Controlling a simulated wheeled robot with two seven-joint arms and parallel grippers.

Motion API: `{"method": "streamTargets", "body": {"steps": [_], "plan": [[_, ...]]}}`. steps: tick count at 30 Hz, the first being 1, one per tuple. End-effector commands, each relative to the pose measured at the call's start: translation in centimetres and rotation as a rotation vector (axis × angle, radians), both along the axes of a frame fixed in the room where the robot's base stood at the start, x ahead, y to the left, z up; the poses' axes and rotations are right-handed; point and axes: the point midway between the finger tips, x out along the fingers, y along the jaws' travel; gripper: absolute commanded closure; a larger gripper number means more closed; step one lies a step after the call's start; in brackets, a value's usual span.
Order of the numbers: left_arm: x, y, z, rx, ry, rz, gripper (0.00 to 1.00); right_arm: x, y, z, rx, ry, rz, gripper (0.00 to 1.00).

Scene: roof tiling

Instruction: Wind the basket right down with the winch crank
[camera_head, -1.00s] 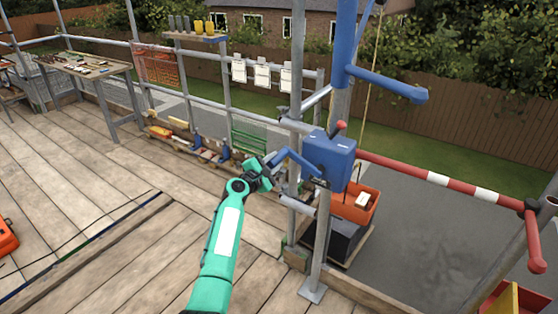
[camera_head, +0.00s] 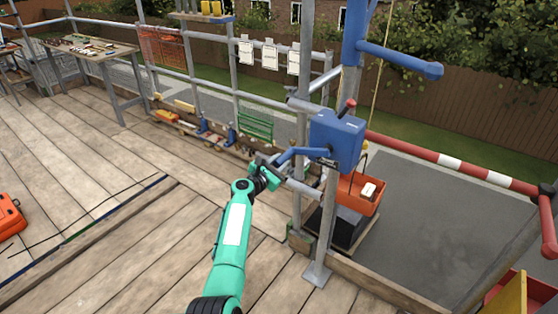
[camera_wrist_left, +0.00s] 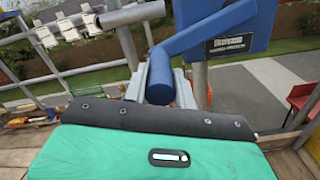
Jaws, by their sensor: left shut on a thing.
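The blue winch (camera_head: 337,138) is fixed to a scaffold post, with its blue crank (camera_head: 300,153) reaching left from it. My left gripper (camera_head: 268,170) is shut on the crank's handle. In the left wrist view the blue handle (camera_wrist_left: 160,80) sits between the grey fingers, and the crank arm (camera_wrist_left: 205,32) rises to the right toward the winch. The orange basket (camera_head: 362,195) hangs by the rope (camera_head: 374,95) beyond the guard rail, behind the post, with a pale thing in it. A dark block shows below it; I cannot tell whether they touch. My right gripper is out of view.
Scaffold posts (camera_head: 325,225) stand close to the right of my left arm. A red and white bar (camera_head: 450,163) runs right from the winch. A workbench (camera_head: 90,47) stands at the back left. The plank deck (camera_head: 110,190) is mostly clear.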

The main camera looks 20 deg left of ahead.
Motion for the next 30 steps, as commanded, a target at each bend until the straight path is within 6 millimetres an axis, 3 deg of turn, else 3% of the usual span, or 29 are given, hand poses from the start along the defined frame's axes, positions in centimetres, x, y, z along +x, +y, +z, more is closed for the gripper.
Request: {"method": "streamTargets", "body": {"steps": [15, 16, 19, 30], "plan": [[-0.17, 0.1, -0.79, 0.004, 0.006, 0.003, 1.0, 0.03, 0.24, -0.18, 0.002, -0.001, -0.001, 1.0], [-0.17, 0.1, -0.79, 0.005, 0.006, 0.003, 0.71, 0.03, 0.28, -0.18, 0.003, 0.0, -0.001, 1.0], [-0.14, 0.04, -0.7, 0.004, 0.006, 0.003, 0.51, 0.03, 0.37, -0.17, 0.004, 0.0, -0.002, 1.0], [-0.37, 0.02, -0.46, 0.003, 0.002, 0.0, 0.51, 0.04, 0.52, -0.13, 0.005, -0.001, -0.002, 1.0]]}}
